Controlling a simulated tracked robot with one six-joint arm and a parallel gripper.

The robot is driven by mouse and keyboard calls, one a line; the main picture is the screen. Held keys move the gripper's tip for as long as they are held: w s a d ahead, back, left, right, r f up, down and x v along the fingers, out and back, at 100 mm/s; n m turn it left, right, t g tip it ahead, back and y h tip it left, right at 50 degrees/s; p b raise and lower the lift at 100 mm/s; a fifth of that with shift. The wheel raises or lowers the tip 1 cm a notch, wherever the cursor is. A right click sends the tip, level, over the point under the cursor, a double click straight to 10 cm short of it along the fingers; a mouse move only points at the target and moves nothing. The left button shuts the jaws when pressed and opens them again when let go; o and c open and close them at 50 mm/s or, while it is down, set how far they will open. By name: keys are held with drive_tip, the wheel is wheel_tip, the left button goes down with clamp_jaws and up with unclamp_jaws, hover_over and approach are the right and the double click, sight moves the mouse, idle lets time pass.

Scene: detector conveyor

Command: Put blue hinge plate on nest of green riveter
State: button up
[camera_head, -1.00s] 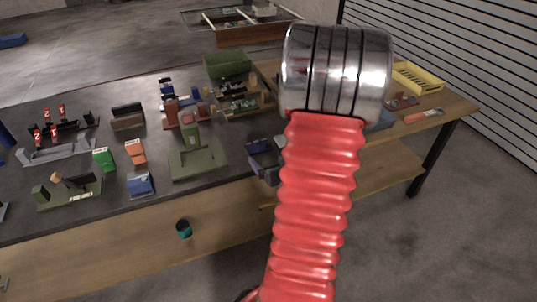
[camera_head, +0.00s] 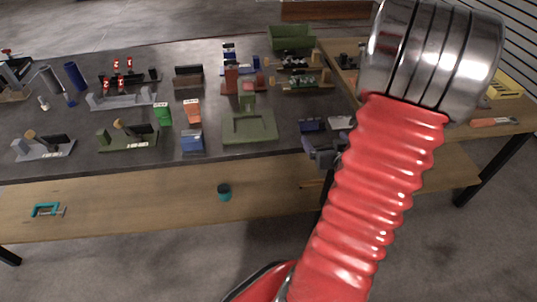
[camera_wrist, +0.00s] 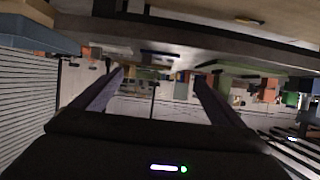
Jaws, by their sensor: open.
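A small blue block (camera_head: 192,140), which I take for the blue hinge plate, sits near the bench's front edge, in front of an orange block (camera_head: 192,111). A green device with a dark lever and wooden knob (camera_head: 127,138), which looks like the green riveter, stands to its left; its nest is too small to make out. My gripper (camera_wrist: 159,76) shows in the wrist view with its two fingers apart and nothing between them.
A green block (camera_head: 162,114), a green flat stand (camera_head: 249,127) and a similar grey lever device (camera_head: 43,146) share the dark bench. A dark blue vise-like thing (camera_head: 325,152) is at the front edge. A teal cup (camera_head: 224,192) stands on the lower shelf.

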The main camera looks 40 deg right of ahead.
drive_tip(key=w+a+r+n+g+y, duration=0.1)
drive_tip(key=w+a+r+g, duration=0.1)
drive_tip(key=w+a+r, duration=0.45)
drive_tip(key=w+a+r+n+g+y, duration=0.15)
drive_tip(key=a+r, duration=0.25)
drive_tip(key=a, duration=0.6)
drive_tip(key=s+a+r+n+g+y, duration=0.1)
drive_tip(key=s+a, duration=0.5)
drive_tip(key=a, duration=0.6)
drive_tip(key=s+a+r+n+g+y, duration=0.1)
drive_tip(key=s+a+r, duration=0.4)
drive_tip(key=a, duration=0.6)
drive_tip(key=shift+s+a+r+n+y, duration=0.15)
drive_tip(key=shift+s+a+n+y, duration=0.2)
drive_tip(key=shift+s+n+y, duration=0.7)
drive_tip(key=shift+w+g, duration=0.25)
drive_tip(key=shift+w, duration=0.1)
